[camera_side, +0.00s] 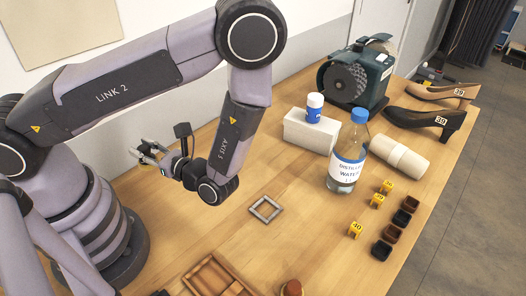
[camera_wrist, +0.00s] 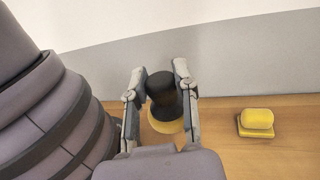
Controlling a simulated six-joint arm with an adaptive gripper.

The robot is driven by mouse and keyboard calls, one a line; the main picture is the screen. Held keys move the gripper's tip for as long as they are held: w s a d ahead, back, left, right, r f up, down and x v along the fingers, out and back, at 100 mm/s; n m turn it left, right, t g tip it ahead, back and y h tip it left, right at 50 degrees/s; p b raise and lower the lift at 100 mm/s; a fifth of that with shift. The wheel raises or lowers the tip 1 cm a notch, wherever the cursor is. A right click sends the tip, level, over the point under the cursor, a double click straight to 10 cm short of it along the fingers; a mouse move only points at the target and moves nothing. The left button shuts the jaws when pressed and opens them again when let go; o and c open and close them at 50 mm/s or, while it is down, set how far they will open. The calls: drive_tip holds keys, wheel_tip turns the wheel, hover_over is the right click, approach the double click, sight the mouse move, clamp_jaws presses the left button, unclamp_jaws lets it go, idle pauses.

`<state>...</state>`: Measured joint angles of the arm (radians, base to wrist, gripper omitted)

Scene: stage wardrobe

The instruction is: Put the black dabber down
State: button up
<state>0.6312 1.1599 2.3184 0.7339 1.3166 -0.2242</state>
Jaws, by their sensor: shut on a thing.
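The black dabber (camera_wrist: 161,88) is between the two fingers of my gripper (camera_wrist: 158,76) in the wrist view, and the gripper is shut on it. Its dark knob faces the camera, and a yellow round part (camera_wrist: 166,125) shows at its near end. Whether that part touches the table (camera_wrist: 222,140) is hard to tell. In the side view my gripper (camera_side: 150,156) is at the back left of the table, near the wall, pointing away from the free middle. The dabber cannot be made out there.
A yellow block (camera_wrist: 256,119) lies right of my gripper in the wrist view. In the side view, a grey square frame (camera_side: 279,209) lies mid-table, with clear wood around it. A wooden tray (camera_side: 194,285) is in front. A bottle (camera_side: 347,160) and a white block (camera_side: 308,137) stand right.

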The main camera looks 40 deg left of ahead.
drive_tip(key=w+d+f+m+t, duration=0.1)
drive_tip(key=w+f+m+t, duration=0.1)
drive_tip(key=w, duration=0.4)
drive_tip(key=w+d+f+m+t, duration=0.2)
drive_tip(key=w+f+t, duration=0.2)
drive_tip(key=w, duration=0.3)
drive_tip(key=w+d+f+m+t+h, duration=0.1)
drive_tip(key=w+d+f+m+t, duration=0.1)
drive_tip(key=w+t, duration=0.3)
drive_tip(key=shift+w+d+f+m, duration=0.15)
drive_tip(key=shift+w+f+m, duration=0.15)
drive_tip(key=shift+w, duration=0.3)
drive_tip(key=shift+w+d+f+m, duration=0.1)
drive_tip(key=shift+w+f+m, duration=0.2)
drive_tip(key=shift+w, duration=0.3)
drive_tip(key=shift+w+f, duration=0.3)
drive_tip(key=shift+f, duration=0.75)
drive_tip(key=shift+w+f, duration=0.1)
drive_tip(key=shift+f, duration=0.8)
drive_tip(key=shift+f, duration=0.15)
drive_tip(key=o, duration=0.9)
drive_tip(key=shift+o, duration=0.2)
